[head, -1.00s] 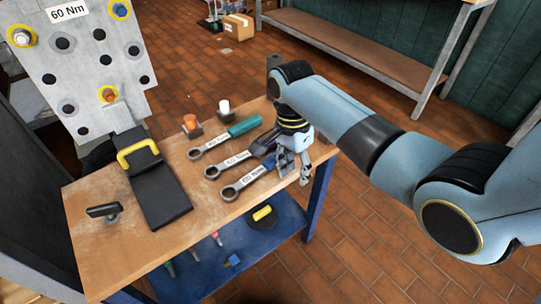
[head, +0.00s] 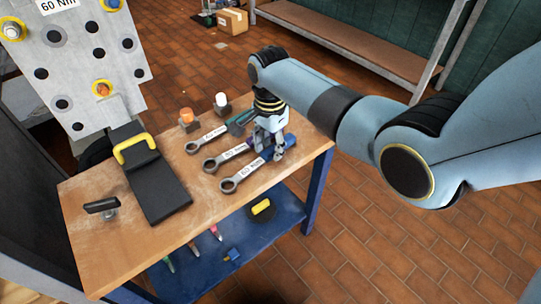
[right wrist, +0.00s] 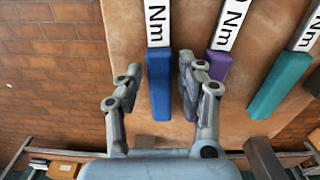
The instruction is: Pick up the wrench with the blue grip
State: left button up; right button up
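The wrench with the blue grip (head: 229,185) lies nearest the table's front edge in the head view, its ring end to the left. Its blue grip (right wrist: 159,92) shows fully in the right wrist view. My right gripper (head: 273,146) is over the grips in the head view and hides part of them. In the right wrist view my right gripper (right wrist: 168,78) is open, one finger on each side of the blue grip. Its right finger is in the gap beside the purple grip (right wrist: 219,66). Whether a finger touches the blue grip I cannot tell. My left gripper is out of view.
The purple-grip wrench (head: 211,165) and the teal-grip wrench (head: 193,147) lie alongside, farther back. Orange (head: 186,117) and white (head: 221,101) pieces stand behind them. A black pad (head: 160,190) with a yellow handle lies left. A plate with holes (head: 75,70) stands at the back left.

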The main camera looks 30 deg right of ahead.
jog(key=shift+f, duration=0.55)
grip_shut()
jog(key=shift+r, duration=0.1)
